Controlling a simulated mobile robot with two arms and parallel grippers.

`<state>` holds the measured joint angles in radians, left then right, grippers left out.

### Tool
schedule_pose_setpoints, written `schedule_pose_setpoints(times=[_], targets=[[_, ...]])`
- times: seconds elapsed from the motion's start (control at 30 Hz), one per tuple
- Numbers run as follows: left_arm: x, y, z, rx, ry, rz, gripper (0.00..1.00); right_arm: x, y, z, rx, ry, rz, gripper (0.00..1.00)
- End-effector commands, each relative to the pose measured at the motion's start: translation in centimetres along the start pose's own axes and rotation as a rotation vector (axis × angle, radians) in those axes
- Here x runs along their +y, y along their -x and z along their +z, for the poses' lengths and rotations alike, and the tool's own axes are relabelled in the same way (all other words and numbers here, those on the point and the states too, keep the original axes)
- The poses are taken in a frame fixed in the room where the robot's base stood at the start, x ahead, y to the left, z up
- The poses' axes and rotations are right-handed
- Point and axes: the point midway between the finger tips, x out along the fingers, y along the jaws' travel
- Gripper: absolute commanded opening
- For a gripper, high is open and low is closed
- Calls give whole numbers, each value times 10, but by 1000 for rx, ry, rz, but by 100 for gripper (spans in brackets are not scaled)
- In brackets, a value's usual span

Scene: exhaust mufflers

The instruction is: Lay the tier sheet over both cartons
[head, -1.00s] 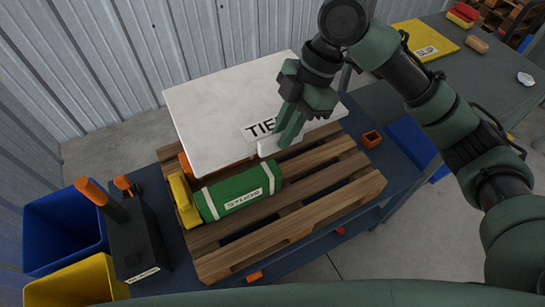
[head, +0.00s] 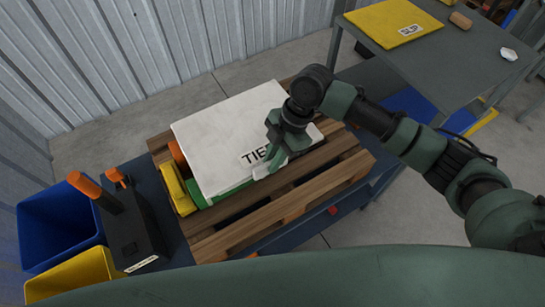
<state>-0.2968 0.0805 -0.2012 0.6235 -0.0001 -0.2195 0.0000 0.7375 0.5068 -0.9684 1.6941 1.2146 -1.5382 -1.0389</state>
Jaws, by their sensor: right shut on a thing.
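The white tier sheet (head: 222,128), its label partly hidden by my gripper, lies flat above the wooden pallet (head: 230,245). My right gripper (head: 270,162) is shut on the tab at the sheet's near right edge. A green carton (head: 222,193) shows only as a strip under the near edge of the sheet. An orange thing (head: 176,153), perhaps the other carton, peeks out under the left edge; the rest of it is hidden. I cannot tell whether the sheet rests on them or hovers just above. My left gripper is not in view.
A yellow object (head: 177,188) sits on the pallet left of the green carton. A black holder with orange handles (head: 130,225), a blue bin (head: 58,228) and a yellow bin (head: 78,277) stand at left. A yellow slip sheet (head: 393,22) lies on the grey table (head: 460,70).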

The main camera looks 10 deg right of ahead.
Motion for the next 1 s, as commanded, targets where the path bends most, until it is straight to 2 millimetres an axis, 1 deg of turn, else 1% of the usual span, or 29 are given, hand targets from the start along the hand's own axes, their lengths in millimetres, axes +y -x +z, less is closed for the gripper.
schedule_pose_setpoints(times=[0.23,0.47,0.5,0.57,0.6,0.87,1.0], targets=[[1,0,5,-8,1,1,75,1,0,0,1,2,4,0],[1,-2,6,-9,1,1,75,1,-6,2,1,2,4,0],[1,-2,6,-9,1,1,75,1,-7,3,1,2,3,18],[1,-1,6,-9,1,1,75,1,-6,2,1,2,3,34],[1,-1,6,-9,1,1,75,1,-6,2,1,2,3,37],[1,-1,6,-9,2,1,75,1,-6,2,1,2,3,37],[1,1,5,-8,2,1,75,1,2,-1,0,2,4,37]])
